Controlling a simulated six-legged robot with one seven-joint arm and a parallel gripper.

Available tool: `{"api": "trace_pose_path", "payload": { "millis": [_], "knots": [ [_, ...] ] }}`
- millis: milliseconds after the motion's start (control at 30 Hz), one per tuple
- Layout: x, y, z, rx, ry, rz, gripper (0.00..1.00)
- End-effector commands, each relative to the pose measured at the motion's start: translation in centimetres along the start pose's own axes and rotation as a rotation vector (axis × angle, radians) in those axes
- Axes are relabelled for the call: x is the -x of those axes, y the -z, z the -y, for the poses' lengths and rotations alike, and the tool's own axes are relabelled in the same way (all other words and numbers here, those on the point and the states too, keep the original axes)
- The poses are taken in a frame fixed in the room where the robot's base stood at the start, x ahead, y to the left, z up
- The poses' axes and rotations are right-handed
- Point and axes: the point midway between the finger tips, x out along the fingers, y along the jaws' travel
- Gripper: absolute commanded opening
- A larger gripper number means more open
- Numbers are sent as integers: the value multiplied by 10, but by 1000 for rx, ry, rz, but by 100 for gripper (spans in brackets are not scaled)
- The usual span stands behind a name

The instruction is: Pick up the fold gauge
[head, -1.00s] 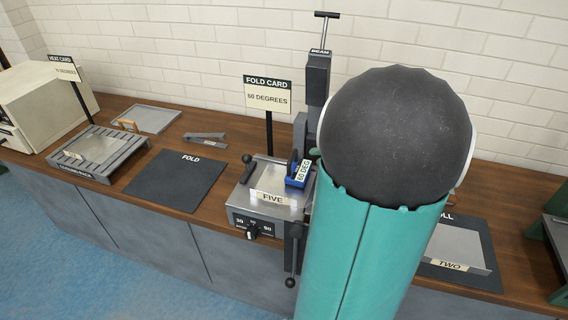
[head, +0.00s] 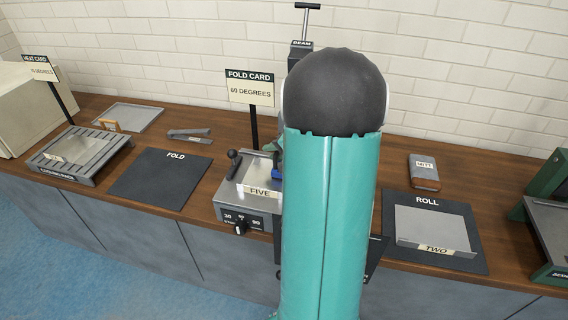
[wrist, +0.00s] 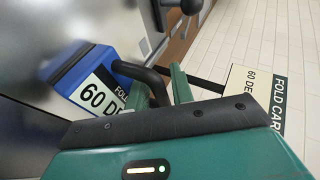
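The fold gauge (wrist: 92,88) is a blue block with a white "60 DEG" label and a black bar handle, close in front in the wrist view. In the head view only a bit of its blue (head: 277,173) shows beside my arm, at the folding machine (head: 240,205). My gripper (wrist: 162,86) has its green fingers apart, with the handle's curved end reaching into the gap between them. I cannot tell whether either finger touches the handle. My arm hides most of the gauge in the head view.
The fold card (head: 250,88) reads 60 degrees and stands on a post behind the machine. Left are the black fold mat (head: 160,180) and cooling rack (head: 78,155). Right are the roll mat (head: 470,262) with sheet two and the mitt box (head: 424,172).

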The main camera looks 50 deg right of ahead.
Motion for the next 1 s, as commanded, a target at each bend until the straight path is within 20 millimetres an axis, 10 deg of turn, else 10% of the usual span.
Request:
{"api": "trace_pose_path", "payload": {
  "millis": [233,367,1000],
  "knots": [
    [-3,0,0,0,1,-1,23],
    [-3,0,0,0,0,-1,0],
    [11,6,23,5,3,-3,0]
  ]
}}
